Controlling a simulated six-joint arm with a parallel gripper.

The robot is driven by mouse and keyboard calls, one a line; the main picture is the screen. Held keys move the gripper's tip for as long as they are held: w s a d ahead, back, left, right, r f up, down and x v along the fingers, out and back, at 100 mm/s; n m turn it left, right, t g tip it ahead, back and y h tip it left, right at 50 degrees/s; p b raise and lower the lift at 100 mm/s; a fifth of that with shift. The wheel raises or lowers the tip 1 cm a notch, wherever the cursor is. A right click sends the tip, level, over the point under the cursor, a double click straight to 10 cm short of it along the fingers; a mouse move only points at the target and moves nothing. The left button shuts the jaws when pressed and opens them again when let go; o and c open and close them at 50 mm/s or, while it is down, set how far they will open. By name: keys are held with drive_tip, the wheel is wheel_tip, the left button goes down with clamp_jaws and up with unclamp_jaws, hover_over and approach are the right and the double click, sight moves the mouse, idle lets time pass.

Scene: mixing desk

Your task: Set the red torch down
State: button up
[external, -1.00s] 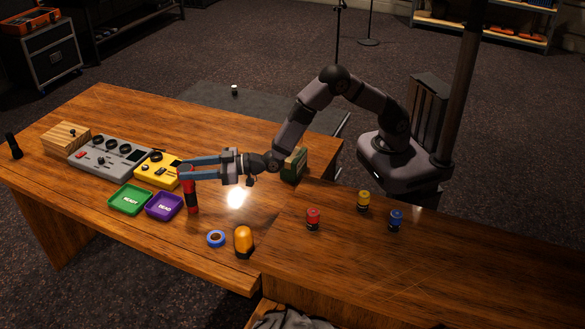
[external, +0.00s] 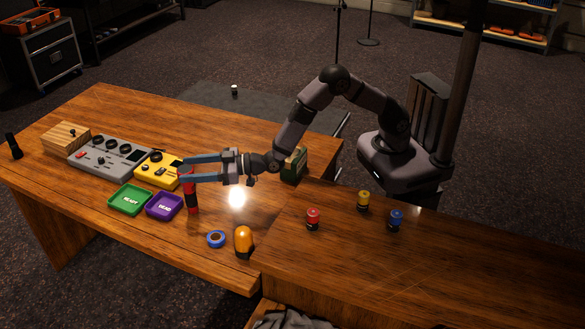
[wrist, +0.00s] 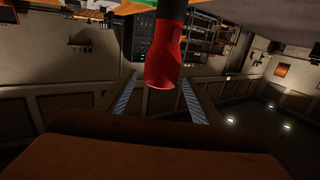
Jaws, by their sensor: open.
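The red torch (external: 191,200), red with dark parts, stands upright on the wooden desk, just right of the purple tray marked DEAD (external: 164,206). My gripper (external: 182,170) is around the torch's upper part, one blue finger on either side of it. The fingers are spread open. In the wrist view, the torch's red end (wrist: 163,68) shows between the two fingers (wrist: 155,98), with a gap on each side. The torch's far end is out of that view.
A green tray marked READY (external: 130,199), a yellow box (external: 157,170) and a grey mixer (external: 108,155) are to the left. A blue tape roll (external: 216,239) and an amber beacon (external: 243,241) stand toward the front. Desk between torch and beacon is mostly clear.

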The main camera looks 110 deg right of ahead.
drive_tip(key=b+v, duration=0.2)
drive_tip(key=v, duration=1)
drive_tip(key=shift+b, duration=0.3)
drive_tip(key=s+f+n+g+y, duration=0.1)
drive_tip(key=s+f+n+g, duration=0.1)
drive_tip(key=s, duration=0.5)
drive_tip(key=s+a+f+n+g+y+p, duration=0.1)
drive_tip(key=s+f+n+g+y, duration=0.1)
drive_tip(key=s+f+g, duration=0.3)
drive_tip(key=s+f+n+g+y, duration=0.1)
drive_tip(key=s+f+g, duration=0.3)
drive_tip(key=s, duration=0.6)
drive_tip(key=shift+s+a+f+n+g+y+p, duration=0.15)
drive_tip(key=shift+s+a+n+g+y+p, duration=0.2)
drive_tip(key=shift+g, duration=0.25)
drive_tip(key=s+f+m+g+b, duration=0.2)
drive_tip(key=s+g, duration=0.2)
drive_tip(key=s, duration=0.6)
wheel_tip(320, 180, up, 24)
drive_tip(key=p, duration=2.4)
drive_tip(key=shift+m+g, duration=0.25)
drive_tip(key=shift+g, duration=0.05)
drive_tip(key=f+b, duration=0.1)
drive_tip(key=b, duration=0.1)
drive_tip(key=f+b, duration=0.4)
drive_tip(key=shift+s+f, duration=0.25)
drive_tip(key=shift+s, duration=0.1)
